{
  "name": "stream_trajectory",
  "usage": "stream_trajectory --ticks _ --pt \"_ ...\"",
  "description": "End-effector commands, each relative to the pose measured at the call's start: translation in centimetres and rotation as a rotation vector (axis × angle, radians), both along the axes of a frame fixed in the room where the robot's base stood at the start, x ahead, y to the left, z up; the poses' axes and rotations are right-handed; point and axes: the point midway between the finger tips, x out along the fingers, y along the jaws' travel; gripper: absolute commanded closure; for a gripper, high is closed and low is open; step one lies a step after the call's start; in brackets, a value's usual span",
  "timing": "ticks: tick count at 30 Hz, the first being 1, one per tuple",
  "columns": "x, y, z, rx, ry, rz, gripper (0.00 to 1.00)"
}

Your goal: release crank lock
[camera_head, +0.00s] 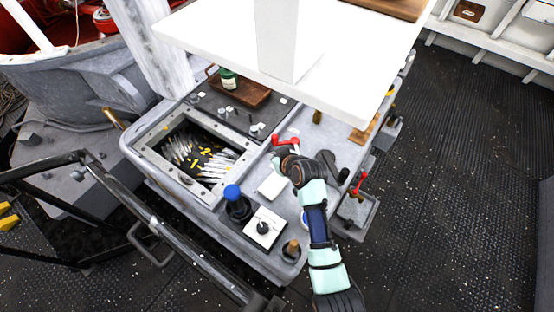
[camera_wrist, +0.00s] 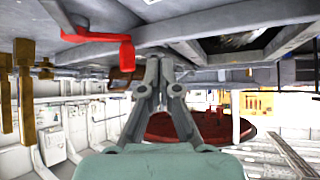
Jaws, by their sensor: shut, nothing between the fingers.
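A red cranked handle (camera_head: 284,140) stands on top of the grey console, just beyond my gripper (camera_head: 281,158). The wrist view appears upside down, with the console top along the upper edge. There the red handle (camera_wrist: 98,39) lies left of my gripper (camera_wrist: 160,72), with a visible gap between them in the picture. The fingers are together and hold nothing. A second red lever (camera_head: 359,182) sits on a bracket at the console's right side. I cannot tell which red part is the crank lock.
An open bin (camera_head: 203,160) of fish fills the console's left part. A blue-topped knob (camera_head: 233,192) and a white dial box (camera_head: 264,228) stand near the front. A white panel (camera_head: 350,88) hangs over the back. Dark deck (camera_head: 450,180) at right is clear.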

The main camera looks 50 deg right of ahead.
Motion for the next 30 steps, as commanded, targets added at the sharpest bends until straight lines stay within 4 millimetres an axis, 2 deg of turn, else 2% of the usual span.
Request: stream_trajectory --ticks 3,9,30 --pt "-1.4 1.6 1.8 -0.001 -0.002 0.001 1.00" --pt "-2.9 3.1 3.7 0.000 0.000 0.000 1.00" --pt "-3.2 3.5 4.2 0.001 0.001 -0.001 1.00"
